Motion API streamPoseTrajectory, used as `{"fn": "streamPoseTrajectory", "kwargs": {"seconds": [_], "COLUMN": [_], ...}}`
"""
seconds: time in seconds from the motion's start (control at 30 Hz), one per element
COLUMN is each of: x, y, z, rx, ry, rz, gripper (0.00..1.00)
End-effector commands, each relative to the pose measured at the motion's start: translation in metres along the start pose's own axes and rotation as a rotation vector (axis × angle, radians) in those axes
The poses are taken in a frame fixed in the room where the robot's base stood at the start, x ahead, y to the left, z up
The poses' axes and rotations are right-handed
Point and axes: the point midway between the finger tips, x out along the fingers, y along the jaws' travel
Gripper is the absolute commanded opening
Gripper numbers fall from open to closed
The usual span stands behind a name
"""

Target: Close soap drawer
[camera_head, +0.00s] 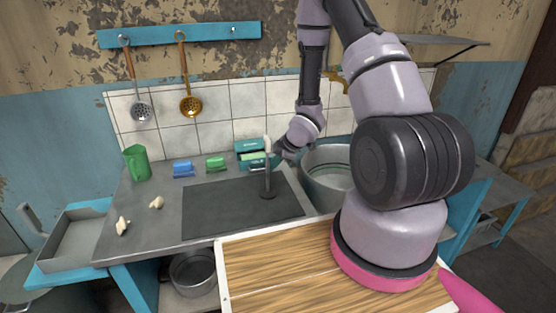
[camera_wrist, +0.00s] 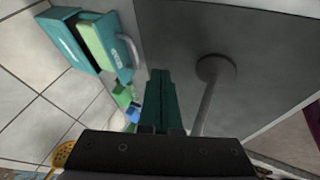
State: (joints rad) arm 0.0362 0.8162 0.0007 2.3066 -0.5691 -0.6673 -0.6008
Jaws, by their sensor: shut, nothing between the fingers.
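The teal soap box (camera_head: 249,147) stands at the back of the counter against the tiles. Its drawer (camera_head: 258,162) is pulled out toward the front. In the wrist view the box (camera_wrist: 62,38) is at the upper left. The open drawer (camera_wrist: 122,55) there shows a light green inside and a pale curved handle (camera_wrist: 133,48). My gripper (camera_wrist: 160,74) is shut and empty, with its fingertips beside the drawer front and apart from it in that view.
A large metal pot (camera_head: 325,190) stands to the right. Blue (camera_head: 182,168) and green (camera_head: 215,163) items and a green jug (camera_head: 136,163) stand left of the box.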

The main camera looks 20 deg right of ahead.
Motion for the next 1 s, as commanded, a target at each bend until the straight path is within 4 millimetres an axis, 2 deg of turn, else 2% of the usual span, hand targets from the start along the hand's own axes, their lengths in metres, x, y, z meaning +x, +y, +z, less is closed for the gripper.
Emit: {"fn": "streamPoseTrajectory", "kwargs": {"seconds": [0.03, 0.17, 0.3, 0.5, 0.87, 1.0], "x": [0.013, 0.039, 0.050, 0.059, 0.060, 0.067], "y": [-0.001, -0.001, 0.019, 0.031, 0.033, 0.046], "z": [0.000, 0.000, 0.002, 0.004, 0.003, 0.003], "rx": [-0.002, 0.000, 0.000, 0.001, 0.001, 0.002], "ry": [0.000, -0.001, -0.001, -0.001, -0.001, 0.002], "rz": [-0.003, -0.002, 0.003, 0.001, 0.001, 0.001], "gripper": [0.00, 0.00, 0.00, 0.00, 0.00, 0.00]}}
